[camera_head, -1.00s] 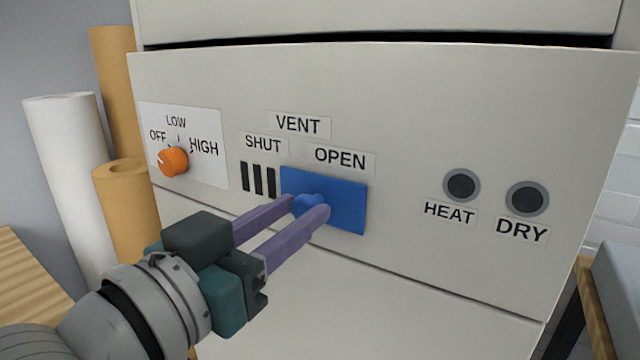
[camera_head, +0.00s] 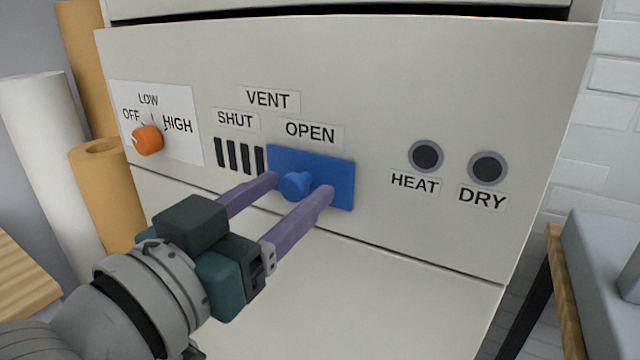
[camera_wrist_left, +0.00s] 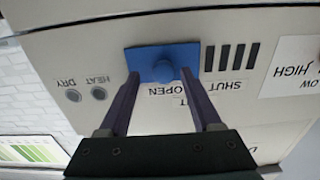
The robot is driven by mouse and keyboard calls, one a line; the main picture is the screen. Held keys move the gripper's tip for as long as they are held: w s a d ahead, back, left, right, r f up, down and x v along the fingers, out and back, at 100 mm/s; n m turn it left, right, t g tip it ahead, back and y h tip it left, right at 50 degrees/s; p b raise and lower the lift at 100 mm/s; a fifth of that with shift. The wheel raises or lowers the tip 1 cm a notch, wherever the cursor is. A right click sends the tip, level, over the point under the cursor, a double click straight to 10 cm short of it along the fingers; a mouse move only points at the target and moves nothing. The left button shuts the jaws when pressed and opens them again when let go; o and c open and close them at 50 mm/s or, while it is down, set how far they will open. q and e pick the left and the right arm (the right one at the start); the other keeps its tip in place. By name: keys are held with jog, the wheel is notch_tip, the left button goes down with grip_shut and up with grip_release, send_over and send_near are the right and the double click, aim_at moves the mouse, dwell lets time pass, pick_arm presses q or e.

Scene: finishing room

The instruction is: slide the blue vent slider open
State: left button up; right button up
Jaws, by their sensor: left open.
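The blue vent slider (camera_head: 338,178) is a flat plate with a round knob (camera_head: 294,185) on the pale front panel. It sits right below the OPEN label, with several dark vent slots (camera_head: 240,158) bare to its left, under the SHUT label. My left gripper (camera_head: 300,184) is open, its purple fingers on either side of the knob with gaps showing. In the left wrist view the slider (camera_wrist_left: 188,57) appears upside down, with the knob between the spread fingertips (camera_wrist_left: 161,77). My right gripper is not in view.
An orange dial (camera_head: 147,139) sits left on the panel. HEAT (camera_head: 426,156) and DRY (camera_head: 488,168) round buttons are to the right. Paper rolls (camera_head: 105,190) stand left of the cabinet. A grey-topped table (camera_head: 600,250) stands at the right.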

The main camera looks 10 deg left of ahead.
pick_arm(q)
jog(key=v, duration=1)
jog(key=shift+r, duration=0.1)
jog(key=s+a+f+n+g+y+p, duration=0.1)
jog(key=s+a+f+g+y+p, duration=0.2)
jog(key=s+g, duration=0.4)
jog(key=s+a+f+n+g+y+p, duration=0.1)
jog(key=s+a+g+y+p, duration=0.2)
jog(key=s+a+g+p, duration=0.25)
notch_tip(320, 180, up, 37)
jog(key=s+d+p, duration=0.1)
jog(key=d+p, duration=0.1)
jog(key=p, duration=3.5)
jog(key=shift+s+g, duration=0.2)
jog(key=shift+g, duration=0.25)
jog(key=shift+r, duration=0.1)
